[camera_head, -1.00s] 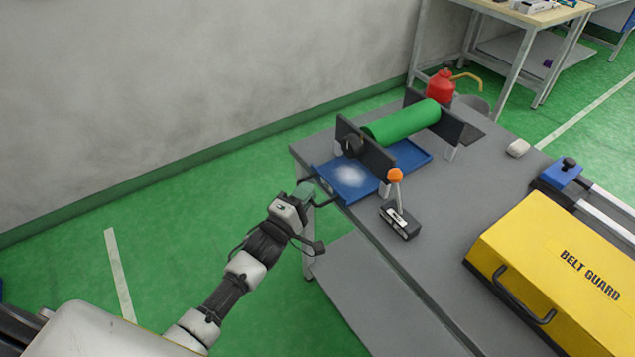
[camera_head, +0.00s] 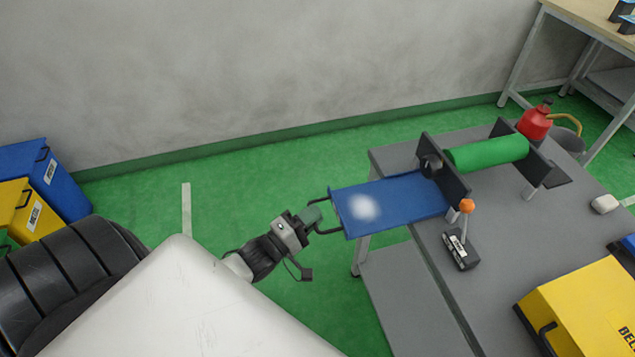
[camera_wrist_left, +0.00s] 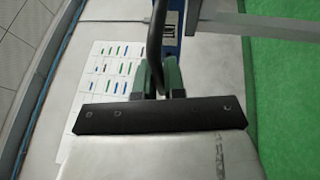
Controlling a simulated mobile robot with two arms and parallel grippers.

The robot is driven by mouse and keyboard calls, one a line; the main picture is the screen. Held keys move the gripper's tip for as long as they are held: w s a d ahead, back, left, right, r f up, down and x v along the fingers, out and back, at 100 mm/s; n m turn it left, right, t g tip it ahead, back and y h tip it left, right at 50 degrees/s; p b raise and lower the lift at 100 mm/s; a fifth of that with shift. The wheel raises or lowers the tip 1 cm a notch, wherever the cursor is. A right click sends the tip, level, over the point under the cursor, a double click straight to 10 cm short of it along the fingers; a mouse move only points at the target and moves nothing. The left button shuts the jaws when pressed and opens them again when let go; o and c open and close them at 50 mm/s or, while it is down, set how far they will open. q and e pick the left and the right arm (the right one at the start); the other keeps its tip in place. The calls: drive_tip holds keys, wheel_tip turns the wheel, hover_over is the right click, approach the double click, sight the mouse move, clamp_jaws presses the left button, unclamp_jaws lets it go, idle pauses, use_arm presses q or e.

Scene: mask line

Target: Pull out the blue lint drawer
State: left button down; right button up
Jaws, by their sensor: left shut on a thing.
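The blue lint drawer (camera_head: 405,203) sticks far out past the left edge of the grey bench in the head view. A whitish patch of lint (camera_head: 363,207) lies on it near its front. Its dark handle (camera_head: 322,215) is at the left end. My left gripper (camera_head: 312,214) is shut on this handle. In the left wrist view the green fingertips (camera_wrist_left: 158,78) close around the dark handle bar (camera_wrist_left: 155,48). The drawer's inner end is hidden under the dark roller bracket. My right gripper is not in view.
A green roller (camera_head: 487,153) sits between dark brackets above the bench (camera_head: 490,225). A lever with an orange knob (camera_head: 467,206) stands beside the drawer. A yellow belt guard (camera_head: 585,305) is at the lower right. Blue and yellow bins (camera_head: 50,175) stand at far left. Green floor is open behind.

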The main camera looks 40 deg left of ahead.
use_arm(q)
drive_tip(key=c, duration=1.5)
unclamp_jaws()
drive_tip(key=shift+s, duration=0.1)
drive_tip(key=b+v, duration=0.1)
drive_tip(key=v, duration=0.9)
drive_tip(key=shift+s, duration=0.3)
drive_tip(key=shift+a, duration=0.15)
